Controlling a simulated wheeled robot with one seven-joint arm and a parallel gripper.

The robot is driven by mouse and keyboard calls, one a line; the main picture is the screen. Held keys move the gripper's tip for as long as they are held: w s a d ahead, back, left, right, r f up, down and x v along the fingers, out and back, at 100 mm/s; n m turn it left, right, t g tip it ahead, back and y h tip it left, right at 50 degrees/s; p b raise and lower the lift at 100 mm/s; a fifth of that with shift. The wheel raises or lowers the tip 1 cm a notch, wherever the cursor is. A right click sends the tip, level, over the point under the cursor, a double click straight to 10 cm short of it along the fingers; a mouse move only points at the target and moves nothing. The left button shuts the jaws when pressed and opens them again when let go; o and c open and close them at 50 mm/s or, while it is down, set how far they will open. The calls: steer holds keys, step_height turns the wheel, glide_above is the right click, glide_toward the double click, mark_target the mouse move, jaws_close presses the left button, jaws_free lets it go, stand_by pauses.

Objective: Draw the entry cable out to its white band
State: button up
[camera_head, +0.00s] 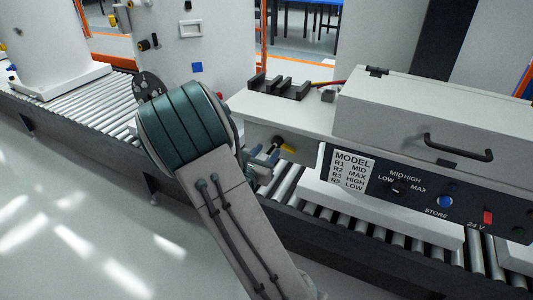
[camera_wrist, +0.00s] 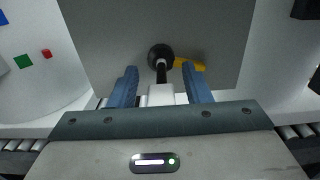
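The entry cable (camera_wrist: 161,74) is a short black length. It comes out of a round black fitting (camera_wrist: 160,55) on a grey panel, with a yellow piece (camera_wrist: 192,65) beside it. A white block (camera_wrist: 160,95) sits at the cable's near end, between my fingers; I cannot tell whether it is the white band. My gripper (camera_wrist: 159,70) has its two blue fingers apart on either side of the cable, with gaps visible. In the head view, my gripper (camera_head: 268,158) is at the grey box's end face, beside the yellow piece (camera_head: 287,148); my arm hides part of it.
A control panel (camera_head: 435,195) with knob, blue button and red switch is at right, below a lidded box (camera_head: 440,120) with a black handle. A black bracket (camera_head: 280,86) stands on the grey box. A roller conveyor (camera_head: 85,105) runs beneath. The floor at left is clear.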

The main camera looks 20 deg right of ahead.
steer(key=v, duration=1.3)
steer(key=shift+s+a, duration=0.25)
